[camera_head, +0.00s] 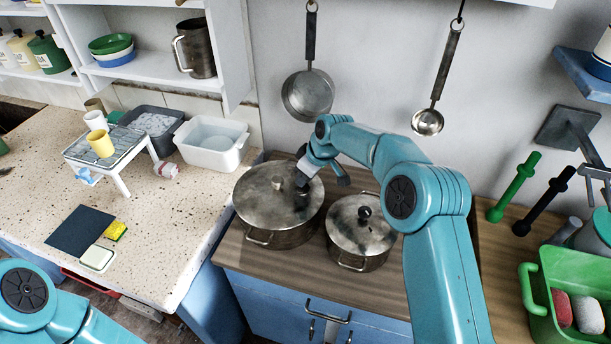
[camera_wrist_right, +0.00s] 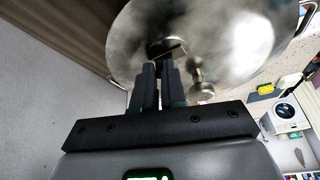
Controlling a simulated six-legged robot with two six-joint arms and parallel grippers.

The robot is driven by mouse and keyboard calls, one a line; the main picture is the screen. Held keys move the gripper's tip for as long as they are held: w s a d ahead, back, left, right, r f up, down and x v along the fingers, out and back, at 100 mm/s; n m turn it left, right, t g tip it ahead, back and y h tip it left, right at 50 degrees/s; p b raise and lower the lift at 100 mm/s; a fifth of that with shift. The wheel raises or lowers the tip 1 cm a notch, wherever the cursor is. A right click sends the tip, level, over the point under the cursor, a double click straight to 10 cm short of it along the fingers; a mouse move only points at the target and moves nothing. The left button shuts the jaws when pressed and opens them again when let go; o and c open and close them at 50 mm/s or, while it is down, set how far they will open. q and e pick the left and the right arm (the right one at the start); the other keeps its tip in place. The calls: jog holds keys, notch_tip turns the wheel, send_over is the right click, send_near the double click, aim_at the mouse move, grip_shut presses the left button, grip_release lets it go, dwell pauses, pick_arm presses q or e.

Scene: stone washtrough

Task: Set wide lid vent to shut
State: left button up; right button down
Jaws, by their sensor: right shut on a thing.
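The wide pot (camera_head: 275,238) stands on the wooden counter with its stained metal lid (camera_head: 258,190) on. The lid's pale knob (camera_head: 277,183) is in its middle, and it also shows in the right wrist view (camera_wrist_right: 198,78). My right gripper (camera_head: 302,184) reaches down to the lid, right of the knob. In the right wrist view its fingers (camera_wrist_right: 162,64) are shut on the small dark lid vent (camera_wrist_right: 163,47), mostly hidden between and behind the fingertips. The vent's setting cannot be told. Only my left arm shows, at the lower left; its gripper is out of view.
A narrower lidded pot (camera_head: 355,246) with a dark knob stands close on the right. A pan (camera_head: 308,96) and a ladle (camera_head: 427,122) hang on the wall behind. A white tub (camera_head: 211,148) is at the left, a green crate (camera_head: 545,305) at the right.

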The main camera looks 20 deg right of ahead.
dwell(0.3)
jog(key=c, duration=1.2)
grip_release()
jog(key=shift+r, duration=0.1)
jog(key=shift+d+r, duration=0.1)
jog(key=shift+r, duration=0.25)
jog(key=b+v, duration=0.2)
jog(key=v, duration=1.3)
jog(key=shift+d+r, duration=0.1)
jog(key=shift+r, duration=0.1)
jog(key=shift+s, duration=0.15)
